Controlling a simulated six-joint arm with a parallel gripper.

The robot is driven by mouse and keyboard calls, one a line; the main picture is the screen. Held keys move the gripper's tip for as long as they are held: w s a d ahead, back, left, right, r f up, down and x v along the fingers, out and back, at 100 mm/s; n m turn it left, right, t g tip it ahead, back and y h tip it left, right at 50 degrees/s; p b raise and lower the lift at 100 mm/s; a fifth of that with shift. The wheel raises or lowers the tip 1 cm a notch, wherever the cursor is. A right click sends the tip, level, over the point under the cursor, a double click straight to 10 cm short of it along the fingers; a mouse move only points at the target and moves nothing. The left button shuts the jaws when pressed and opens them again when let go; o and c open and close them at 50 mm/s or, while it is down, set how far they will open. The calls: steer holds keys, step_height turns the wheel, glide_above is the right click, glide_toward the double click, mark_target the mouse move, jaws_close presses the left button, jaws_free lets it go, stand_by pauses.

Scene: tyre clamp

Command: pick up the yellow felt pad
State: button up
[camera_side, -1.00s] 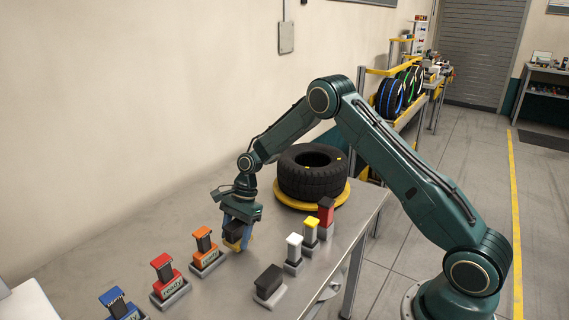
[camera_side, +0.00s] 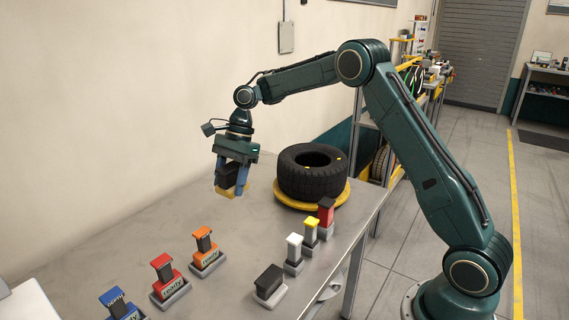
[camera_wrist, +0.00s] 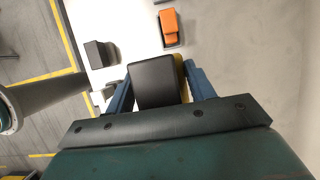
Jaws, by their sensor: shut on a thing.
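My gripper (camera_side: 233,183) is shut on the yellow felt pad (camera_side: 227,194), which has a black block on its upper side. The pad hangs above the table, clear of it, at the left of the tyre. In the wrist view the black block (camera_wrist: 154,84) sits between the two blue fingers and hides most of the pad. A strip of yellow (camera_wrist: 183,78) shows beside the block.
The table (camera_side: 185,215) holds orange (camera_side: 207,250), red (camera_side: 165,278) and blue (camera_side: 118,303) pieces in grey holders. A black piece (camera_side: 269,282), white (camera_side: 294,250), yellow (camera_side: 311,232) and red ones (camera_side: 326,213) stand right. A tyre (camera_side: 312,175) lies on a yellow ring (camera_side: 328,204).

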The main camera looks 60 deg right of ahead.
steer(key=shift+r, duration=0.35)
